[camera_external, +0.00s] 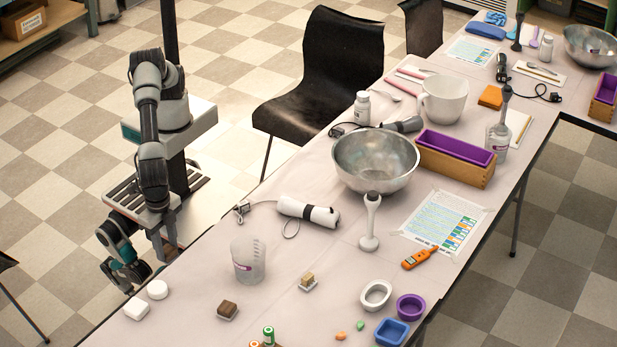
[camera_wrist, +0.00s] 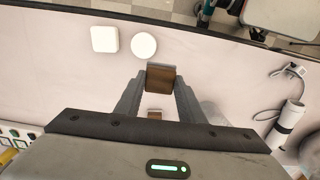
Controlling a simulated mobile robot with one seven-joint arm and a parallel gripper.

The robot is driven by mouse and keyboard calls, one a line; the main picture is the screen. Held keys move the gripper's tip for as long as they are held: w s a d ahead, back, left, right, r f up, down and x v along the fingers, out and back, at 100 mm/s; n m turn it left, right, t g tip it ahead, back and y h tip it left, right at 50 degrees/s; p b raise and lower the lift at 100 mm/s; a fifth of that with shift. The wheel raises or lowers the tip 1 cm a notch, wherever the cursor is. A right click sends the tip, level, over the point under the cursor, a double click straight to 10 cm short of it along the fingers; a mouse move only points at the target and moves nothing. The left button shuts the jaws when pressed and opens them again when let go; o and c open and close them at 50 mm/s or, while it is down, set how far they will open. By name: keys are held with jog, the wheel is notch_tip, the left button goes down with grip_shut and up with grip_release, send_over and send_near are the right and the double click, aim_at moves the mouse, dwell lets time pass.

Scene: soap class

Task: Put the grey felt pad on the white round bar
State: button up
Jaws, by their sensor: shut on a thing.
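My gripper (camera_wrist: 161,82) is shut on a brown-backed block, which I take to be the grey felt pad (camera_wrist: 161,77). Its felt side is hidden in the wrist view. The white round bar (camera_wrist: 143,45) lies just beyond the fingertips, apart from the held block. In the outside view the white round bar (camera_external: 158,289) lies flat near the table's left edge. A dark brown block with a paler base (camera_external: 228,311) also shows there; I cannot tell whether it is the held one. I cannot make out the gripper's fingers in that view.
A white square bar (camera_external: 136,307) lies close beside the round one. A clear beaker (camera_external: 248,262) and a small wooden brush-like block (camera_external: 308,282) stand nearby. A white rolled device with a cord (camera_external: 308,212) lies farther back. The table edge runs close past the bars.

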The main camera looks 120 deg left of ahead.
send_over(157, 287)
notch_tip(157, 287, down, 5)
jog(key=shift+s+r, duration=0.1)
jog(key=shift+f+b, duration=0.55)
jog(key=shift+f, duration=1.9)
jog(key=shift+f, duration=0.2)
jog(key=o, duration=1)
jog(key=shift+o, duration=0.2)
jog(key=shift+r, duration=0.1)
